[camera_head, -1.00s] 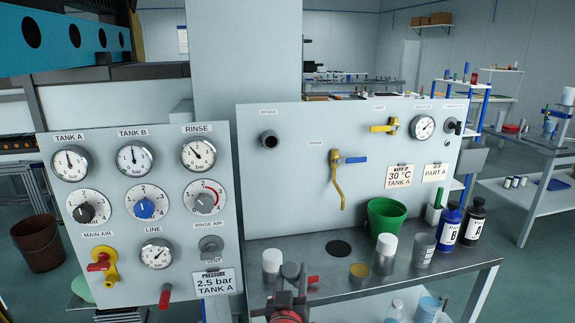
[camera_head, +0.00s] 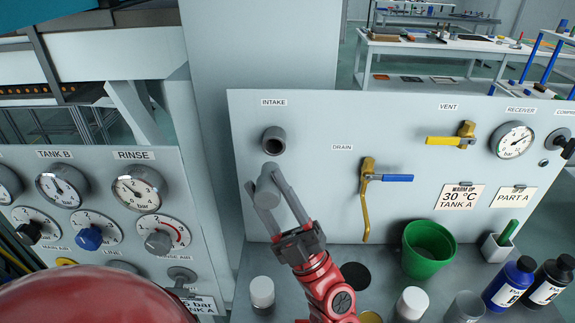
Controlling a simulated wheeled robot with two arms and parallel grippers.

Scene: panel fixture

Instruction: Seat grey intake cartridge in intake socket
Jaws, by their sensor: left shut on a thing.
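The intake socket (camera_head: 274,141) is a dark grey open ring on the upright panel under the INTAKE label. My left gripper (camera_head: 276,190) is in front of the panel just below the socket. Its fingers are shut on the grey intake cartridge (camera_head: 267,185), which is held between the fingertips. The cartridge is apart from the socket in the picture, and part of it is hidden by the fingers. My right gripper is not in view.
A drain valve (camera_head: 367,180) with a blue handle and hanging pipe is right of the gripper. On the bench below stand a white-capped container (camera_head: 262,293), a green bucket (camera_head: 428,250) and several bottles. A dark round hole (camera_head: 355,275) is in the bench top.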

